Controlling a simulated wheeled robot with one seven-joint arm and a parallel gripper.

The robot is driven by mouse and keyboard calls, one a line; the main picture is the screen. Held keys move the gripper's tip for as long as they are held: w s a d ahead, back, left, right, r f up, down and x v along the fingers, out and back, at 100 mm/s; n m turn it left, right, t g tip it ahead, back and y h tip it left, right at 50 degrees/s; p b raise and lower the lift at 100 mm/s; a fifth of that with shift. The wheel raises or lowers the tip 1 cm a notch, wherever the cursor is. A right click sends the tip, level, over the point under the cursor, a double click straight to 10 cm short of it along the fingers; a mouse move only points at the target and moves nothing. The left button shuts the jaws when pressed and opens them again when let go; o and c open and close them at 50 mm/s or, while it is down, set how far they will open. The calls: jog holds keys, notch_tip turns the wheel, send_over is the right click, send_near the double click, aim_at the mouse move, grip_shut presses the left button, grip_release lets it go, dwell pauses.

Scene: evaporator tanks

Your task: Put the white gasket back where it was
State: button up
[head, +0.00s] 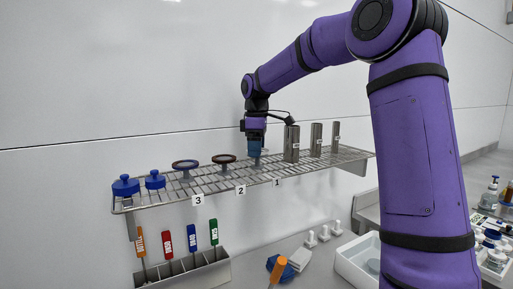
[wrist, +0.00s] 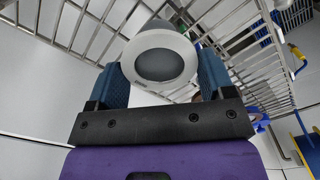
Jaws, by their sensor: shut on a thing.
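My gripper (head: 254,152) is low over the wire rack (head: 330,161), at the right end of the row of ring holders and left of the metal cylinders. In the wrist view its blue fingers (wrist: 165,80) are shut on the two sides of a white ring, which looks like the white gasket (wrist: 160,39). A grey round face fills the middle of the ring. In the head view the fingers hide the gasket, and a small grey post (head: 256,162) shows just below them. I cannot tell whether the gasket touches the post.
Two dark rings (head: 185,164) (head: 223,158) on stands are left of my gripper. Metal cylinders (head: 291,144) stand close on its right. Blue-lidded items (head: 125,186) stand at the rack's left end. Labels 3, 2 and 1 hang on the front edge. Coloured-handled tools (head: 192,238) stand below.

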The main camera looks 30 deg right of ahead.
jog(key=shift+f, duration=0.35)
jog(key=o, duration=0.9)
jog(key=shift+c, duration=0.2)
jog(key=shift+r, duration=0.1)
notch_tip(320, 180, up, 12)
jog(key=s+a+m+t+h, duration=0.1)
jog(key=s+a+m, duration=0.1)
jog(key=s+a, duration=0.5)
jog(key=s+a+f+m+t, duration=0.1)
jog(key=s+f+m, duration=0.3)
jog(key=s, duration=1)
jog(key=s+f+m+t+y, duration=0.1)
jog(key=s+f+m+t, duration=0.2)
jog(key=s+f, duration=0.5)
jog(key=s+m, duration=0.1)
jog(key=s, duration=0.5)
jog(key=shift+s+a+f, duration=0.3)
jog(key=shift+a, duration=0.1)
